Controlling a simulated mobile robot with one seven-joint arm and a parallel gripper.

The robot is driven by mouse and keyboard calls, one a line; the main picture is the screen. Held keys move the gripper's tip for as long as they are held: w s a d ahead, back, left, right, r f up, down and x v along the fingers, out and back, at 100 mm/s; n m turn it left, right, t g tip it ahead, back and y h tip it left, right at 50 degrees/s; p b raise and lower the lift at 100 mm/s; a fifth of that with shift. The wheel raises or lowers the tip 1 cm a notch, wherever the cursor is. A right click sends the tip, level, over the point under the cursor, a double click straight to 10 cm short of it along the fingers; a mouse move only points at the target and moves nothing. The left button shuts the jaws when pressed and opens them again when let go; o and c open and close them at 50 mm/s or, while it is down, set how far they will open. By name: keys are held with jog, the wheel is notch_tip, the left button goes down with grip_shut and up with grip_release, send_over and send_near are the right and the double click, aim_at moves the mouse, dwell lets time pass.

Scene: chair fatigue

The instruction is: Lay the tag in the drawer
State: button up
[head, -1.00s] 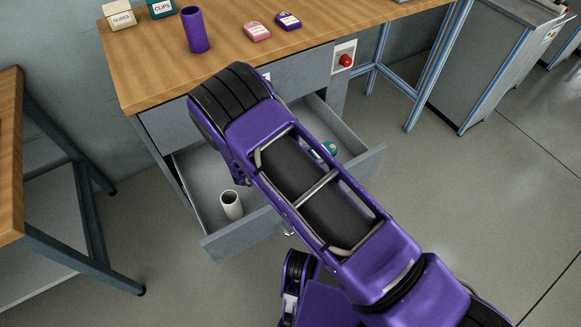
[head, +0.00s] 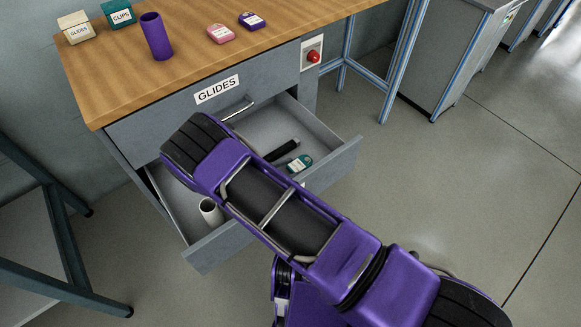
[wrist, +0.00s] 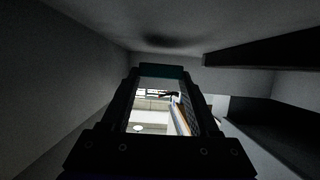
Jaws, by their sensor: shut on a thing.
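The open drawer (head: 322,137) sits under the desk, below a front labelled GLIDES. Whether the held tag touches the drawer floor, I cannot tell. A teal tag-like piece with a pale label (head: 300,163) shows in the drawer, right of my arm.
On the desk (head: 190,70) are a purple cup (head: 156,37), pink (head: 221,34) and purple (head: 252,20) tags, and two boxes. A red button (head: 313,56) sits right of the drawer fronts.

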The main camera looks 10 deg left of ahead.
jog(key=shift+f, duration=0.45)
jog(key=o, duration=1.3)
jog(key=shift+o, duration=0.2)
jog(key=shift+r, duration=0.15)
jog(key=shift+r, duration=0.4)
jog(key=v, duration=0.7)
jog(key=shift+s+a+r+p, duration=0.15)
jog(key=shift+r+p, duration=0.1)
jog(key=shift+p, duration=0.05)
